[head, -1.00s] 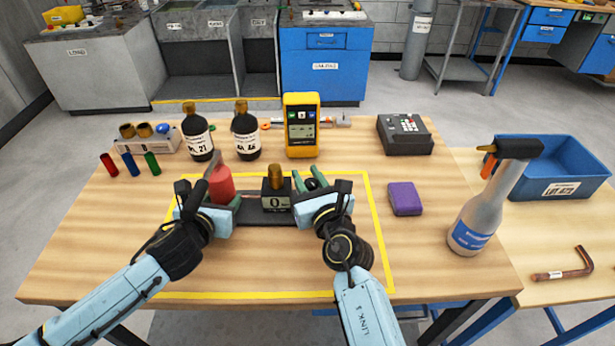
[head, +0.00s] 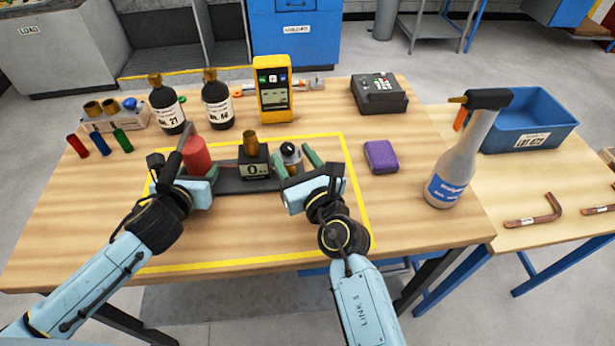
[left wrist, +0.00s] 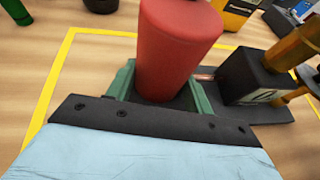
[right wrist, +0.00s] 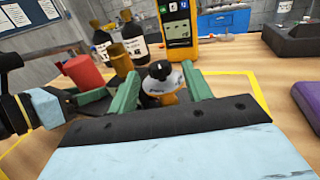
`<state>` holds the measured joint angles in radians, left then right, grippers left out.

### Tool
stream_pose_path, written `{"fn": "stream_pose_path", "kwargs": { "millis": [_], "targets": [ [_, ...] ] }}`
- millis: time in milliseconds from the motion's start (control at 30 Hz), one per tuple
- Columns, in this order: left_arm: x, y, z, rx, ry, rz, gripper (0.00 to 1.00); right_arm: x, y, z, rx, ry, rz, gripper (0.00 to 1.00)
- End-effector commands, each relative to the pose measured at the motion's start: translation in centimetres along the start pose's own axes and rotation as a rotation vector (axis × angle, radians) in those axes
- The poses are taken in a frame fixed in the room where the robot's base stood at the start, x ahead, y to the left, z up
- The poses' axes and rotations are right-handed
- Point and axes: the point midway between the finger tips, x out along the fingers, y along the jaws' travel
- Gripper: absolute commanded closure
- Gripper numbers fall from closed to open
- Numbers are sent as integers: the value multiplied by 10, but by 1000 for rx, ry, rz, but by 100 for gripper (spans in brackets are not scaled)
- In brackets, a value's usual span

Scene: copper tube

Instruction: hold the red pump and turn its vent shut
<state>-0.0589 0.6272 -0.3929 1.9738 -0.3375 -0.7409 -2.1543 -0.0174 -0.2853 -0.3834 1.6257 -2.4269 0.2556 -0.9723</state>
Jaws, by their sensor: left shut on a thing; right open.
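The red pump (head: 197,156) stands upright at the left end of a dark base (head: 228,184) inside the yellow outline. It also shows in the left wrist view (left wrist: 176,45). My left gripper (left wrist: 160,92) is shut on the red pump near its bottom. A small white part with a black knob (head: 291,155), perhaps the vent, is at the base's right end. My right gripper (right wrist: 165,92) is open, its green fingers on either side of that knob part, with gaps visible.
Two dark bottles (head: 218,105) and a yellow meter (head: 273,88) stand behind. A purple block (head: 381,156) and a spray bottle (head: 455,160) are to the right. The table front is clear. A blue bin (head: 530,120) stands on the side table.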

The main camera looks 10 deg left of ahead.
Motion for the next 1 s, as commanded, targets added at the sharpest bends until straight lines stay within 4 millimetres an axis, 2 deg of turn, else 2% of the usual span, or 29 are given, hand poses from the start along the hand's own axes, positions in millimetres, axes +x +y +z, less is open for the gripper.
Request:
{"fn": "stream_pose_path", "kwargs": {
  "millis": [100,200,400,833,1000],
  "targets": [
    [0,-1,-2,-11,5,-3,100,-25,0,-1,-1,2,-1,51],
    [0,-1,-2,-10,5,-2,100,-41,1,0,-2,1,1,51],
    [0,-1,-2,-10,5,-1,100,-63,0,1,-1,-1,1,51],
    [0,0,-1,-8,5,0,100,-66,0,2,1,-5,1,51],
    [0,0,-1,-8,4,1,100,-53,-2,20,61,-73,-11,51]
  ]
}}
